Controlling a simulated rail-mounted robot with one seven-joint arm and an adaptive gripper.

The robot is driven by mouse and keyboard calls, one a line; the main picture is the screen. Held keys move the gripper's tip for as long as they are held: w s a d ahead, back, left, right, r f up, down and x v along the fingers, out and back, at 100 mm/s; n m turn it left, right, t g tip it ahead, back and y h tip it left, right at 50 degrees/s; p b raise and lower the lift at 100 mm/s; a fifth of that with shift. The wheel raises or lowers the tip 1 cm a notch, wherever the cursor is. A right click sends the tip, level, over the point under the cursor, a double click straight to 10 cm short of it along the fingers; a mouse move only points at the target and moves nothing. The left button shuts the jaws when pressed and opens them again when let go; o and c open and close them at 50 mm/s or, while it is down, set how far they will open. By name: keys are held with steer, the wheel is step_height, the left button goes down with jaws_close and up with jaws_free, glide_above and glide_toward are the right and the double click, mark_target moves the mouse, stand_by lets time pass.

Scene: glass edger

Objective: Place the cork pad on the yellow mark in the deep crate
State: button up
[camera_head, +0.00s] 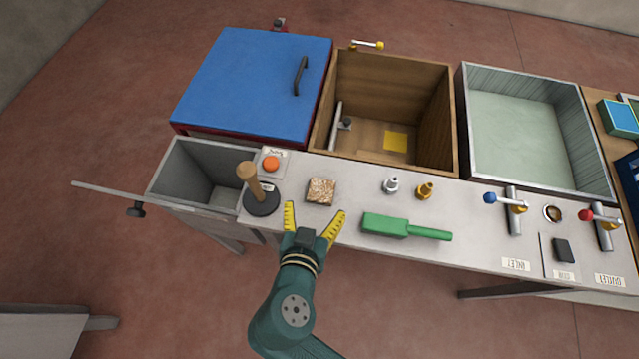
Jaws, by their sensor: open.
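The cork pad (321,191) is a small speckled brown square lying on the grey worktop. The deep crate (438,112) is an open wooden box behind the worktop, right of the blue lid. The yellow mark (396,141) is a square on the crate floor, toward its right side, and it is bare. My gripper (314,215) has yellow fingers spread apart and empty. It is just in front of the cork pad, with the pad beyond the fingertips. I cannot tell its height above the worktop.
A plunger-like tool (262,202) stands left of the pad, by an orange button (271,163). A grey bar (336,125) leans inside the crate's left side. Valves stand farther right.

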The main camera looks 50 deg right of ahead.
steer(key=v, duration=0.4)
steer(key=w+a+r+n+t+y, duration=0.1)
steer(key=w+r+n+t+y, duration=0.1)
steer(key=r, duration=0.6)
steer(key=w+a+r+n+t+y, duration=0.2)
steer(key=w+r+t, duration=0.3)
steer(key=r, duration=0.3)
steer(key=w+a+r+n+t+y, duration=0.2)
steer(key=w+r+n+t, duration=0.1)
steer(key=r, duration=0.5)
steer(key=shift+w+t, duration=0.5)
steer(key=shift+w, duration=0.45)
steer(key=shift+o, duration=0.6)
steer(key=s+a+r+n+t+y, duration=0.1)
steer(key=r+n+t+y, duration=0.1)
steer(key=r, duration=0.4)
steer(key=s+a+r+n+t+y, duration=0.1)
steer(key=s+r+n+t+y, duration=0.1)
steer(key=r, duration=0.5)
steer(key=shift+s+a+n+t, duration=0.15)
steer(key=shift+a+n+t, duration=0.15)
steer(key=shift+t, duration=0.2)
steer(key=shift+p, duration=0.4)
